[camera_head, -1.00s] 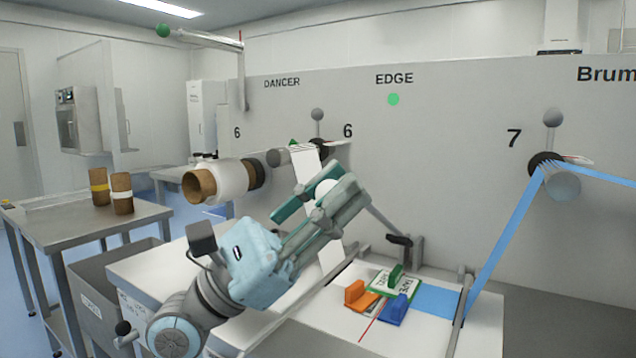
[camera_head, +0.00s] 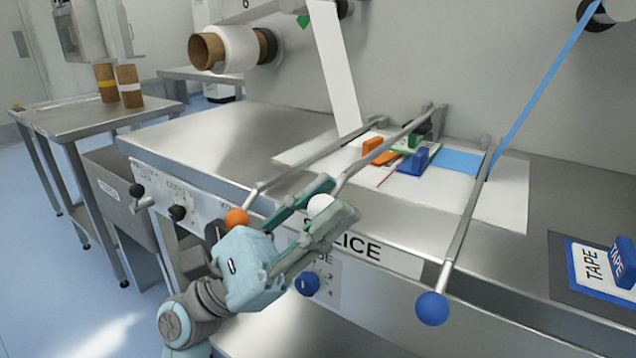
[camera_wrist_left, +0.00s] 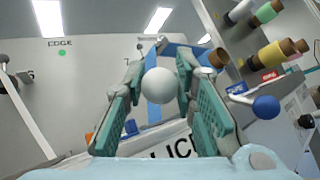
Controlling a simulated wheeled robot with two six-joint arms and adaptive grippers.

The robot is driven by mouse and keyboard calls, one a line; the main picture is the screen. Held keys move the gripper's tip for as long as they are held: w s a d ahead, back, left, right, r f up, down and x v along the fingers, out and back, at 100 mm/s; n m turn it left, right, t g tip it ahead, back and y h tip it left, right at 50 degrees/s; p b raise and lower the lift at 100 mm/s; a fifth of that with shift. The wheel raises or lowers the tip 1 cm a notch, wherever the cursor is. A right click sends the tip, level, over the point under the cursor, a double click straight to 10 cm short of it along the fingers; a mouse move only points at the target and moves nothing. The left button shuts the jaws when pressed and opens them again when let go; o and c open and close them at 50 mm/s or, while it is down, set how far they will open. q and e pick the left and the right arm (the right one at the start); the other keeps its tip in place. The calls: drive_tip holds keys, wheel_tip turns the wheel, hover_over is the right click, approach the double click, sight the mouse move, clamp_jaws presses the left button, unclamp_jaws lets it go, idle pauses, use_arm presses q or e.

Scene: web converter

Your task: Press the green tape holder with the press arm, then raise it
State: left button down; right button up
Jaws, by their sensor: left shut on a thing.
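My left gripper (camera_head: 318,207) is shut on the white ball knob (camera_wrist_left: 158,86) at the near end of the press arm. The press arm (camera_head: 385,145) runs from this knob back over the splice table. The knob is at about the table's front edge. The green tape holder (camera_head: 422,139) lies on the table near the far end of the press arm and is partly hidden behind the arm and the blue holder. I cannot tell whether the press arm touches it. My right gripper is not in view.
Beside it are an orange holder (camera_head: 373,145) and a blue holder (camera_head: 413,161). An orange-knobbed bar (camera_head: 300,165) lies to the left, a blue-knobbed bar (camera_head: 463,225) to the right. The table (camera_head: 215,145) is clear at left. A blue tape holder (camera_head: 625,262) stands at far right.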

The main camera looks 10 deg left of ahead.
use_arm(q)
drive_tip(key=shift+f+y, duration=0.3)
drive_tip(key=shift+f, duration=0.45)
drive_tip(key=c, duration=1.3)
unclamp_jaws()
drive_tip(key=shift+s, duration=0.15)
drive_tip(key=shift+w+d, duration=0.2)
drive_tip(key=shift+w, duration=0.15)
drive_tip(key=v, duration=1.2)
drive_tip(key=shift+d+f, duration=0.1)
